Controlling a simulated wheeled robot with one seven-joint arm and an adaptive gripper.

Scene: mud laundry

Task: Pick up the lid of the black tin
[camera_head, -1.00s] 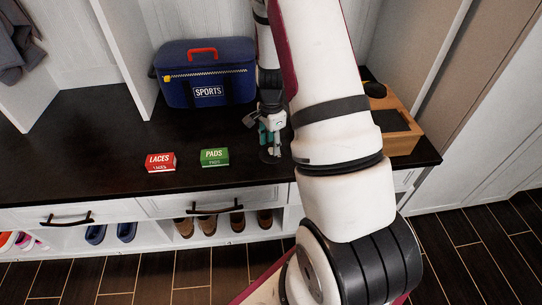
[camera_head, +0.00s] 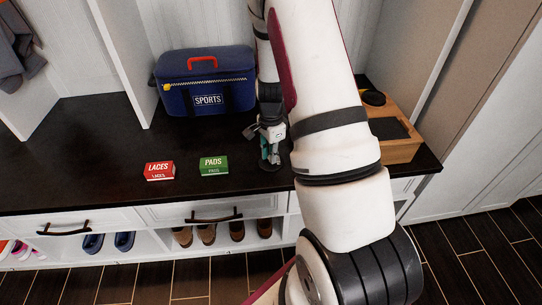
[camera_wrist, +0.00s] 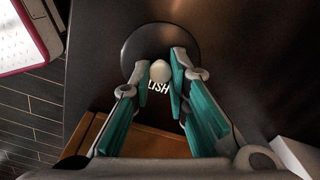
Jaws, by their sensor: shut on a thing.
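The black tin's round dark lid (camera_wrist: 132,45) is in the wrist view, with a pale round knob (camera_wrist: 160,71) and white letters ending in "LISH". My gripper (camera_wrist: 159,68) has its teal fingers closed on the knob, one finger on each side. In the head view my gripper (camera_head: 270,157) points down over the dark bench top, and the dark disc (camera_head: 267,167) under it is small and partly hidden. I cannot tell whether the lid sits on the tin or is raised. The tin's body is hidden beneath the lid.
A red LACES box (camera_head: 159,171) and a green PADS box (camera_head: 214,166) lie left of my gripper. A blue SPORTS bag (camera_head: 206,80) stands behind them. A wooden box (camera_head: 400,150) with black top pieces is at the right, behind my arm. The bench's front left is clear.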

